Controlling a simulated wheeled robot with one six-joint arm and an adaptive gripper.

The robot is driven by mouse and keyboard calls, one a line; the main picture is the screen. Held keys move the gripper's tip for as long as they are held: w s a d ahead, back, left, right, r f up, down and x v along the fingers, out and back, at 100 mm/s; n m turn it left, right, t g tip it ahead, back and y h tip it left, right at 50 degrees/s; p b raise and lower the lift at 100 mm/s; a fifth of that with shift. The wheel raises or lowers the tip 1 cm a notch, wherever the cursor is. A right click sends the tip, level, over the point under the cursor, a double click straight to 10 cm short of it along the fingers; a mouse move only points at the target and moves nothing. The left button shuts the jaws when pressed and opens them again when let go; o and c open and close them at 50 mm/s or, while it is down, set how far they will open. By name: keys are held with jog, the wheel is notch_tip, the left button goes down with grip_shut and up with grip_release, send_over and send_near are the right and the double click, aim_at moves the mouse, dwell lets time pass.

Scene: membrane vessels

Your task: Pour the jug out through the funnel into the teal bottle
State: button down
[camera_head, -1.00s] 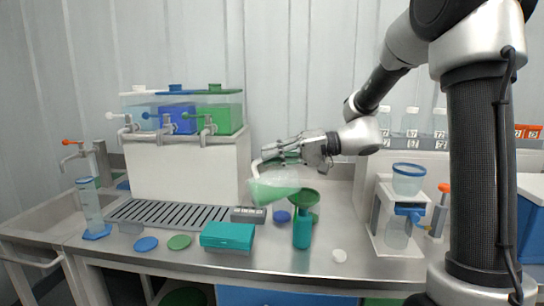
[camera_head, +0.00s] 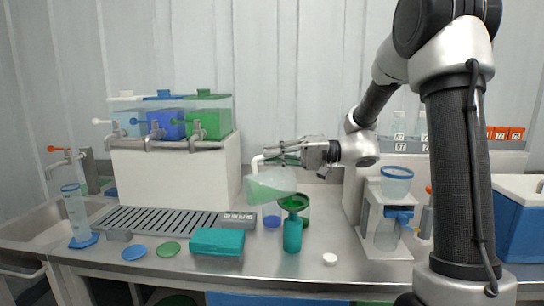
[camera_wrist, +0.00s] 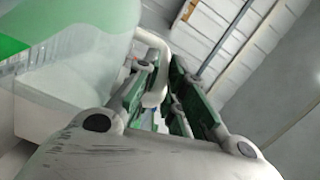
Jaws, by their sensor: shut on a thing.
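A clear jug (camera_head: 268,186) with pale green liquid is held tilted above the bench in the head view. My gripper (camera_head: 284,155) is shut on the jug's white handle. The wrist view shows the fingers (camera_wrist: 165,100) around the white handle (camera_wrist: 157,70), with the jug (camera_wrist: 75,85) large at left. A dark green funnel (camera_head: 293,202) appears at the mouth of the teal bottle (camera_head: 292,235), which stands upright on the bench. The jug is above and left of the funnel, its right end close to it. I cannot tell whether liquid is flowing.
Blue and green discs lie at the front left. A filter stand (camera_head: 386,215) is on the right. Coloured tanks (camera_head: 170,120) stand behind.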

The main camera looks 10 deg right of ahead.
dwell(0.3)
jog(key=shift+w+d+r+m+y, duration=0.1)
jog(key=shift+d+r+m+y, duration=0.1)
jog(key=shift+d+y, duration=0.3)
jog(key=shift+w+d+r+m+y, duration=0.1)
jog(key=shift+d+r+m+y, duration=0.1)
jog(key=shift+d+y, duration=0.25)
jog(key=shift+d, duration=0.2)
jog(key=shift+w+d+r+m+t+y, duration=0.1)
jog(key=shift+w+d+m+t+y, duration=0.15)
jog(key=shift+d+m+t+y, duration=0.5)
jog(key=shift+d+n+g, duration=0.2)
jog(key=shift+n+g, duration=0.05)
dwell(1.4)
